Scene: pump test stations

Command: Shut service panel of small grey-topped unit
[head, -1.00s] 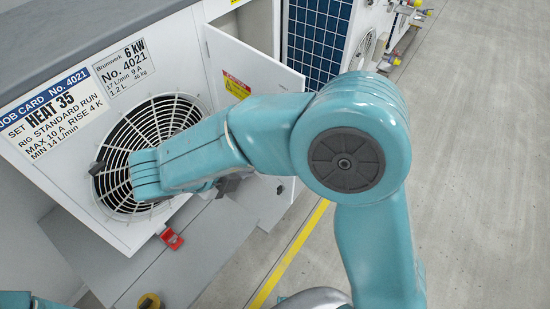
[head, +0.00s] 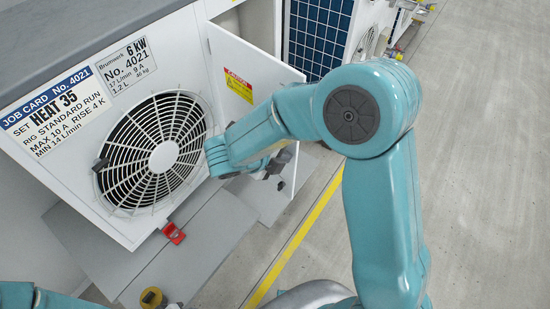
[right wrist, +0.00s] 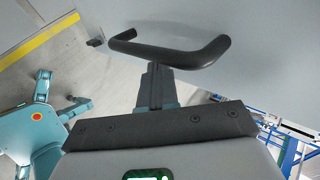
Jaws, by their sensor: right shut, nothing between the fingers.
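The grey-topped unit (head: 112,214) is white, with a round black fan grille (head: 122,165) on its front. Its service panel (head: 262,62) stands swung open at the right, with a red and yellow caution label (head: 238,86). My right gripper (head: 280,168) is shut and empty, low by the panel and partly hidden by my wrist. In the right wrist view, my closed fingers (right wrist: 155,84) point at a black bar handle (right wrist: 170,50) on a pale grey surface (right wrist: 255,45). They look close to the bar; contact cannot be told. My left gripper is out of view.
A grey plate (head: 185,250) below the unit holds a red item (head: 174,234). A yellow and black item (head: 151,298) lies near the bottom edge. A blue solar panel (head: 317,35) stands behind the service panel. Open concrete floor (head: 475,160) lies right of the yellow line (head: 300,240).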

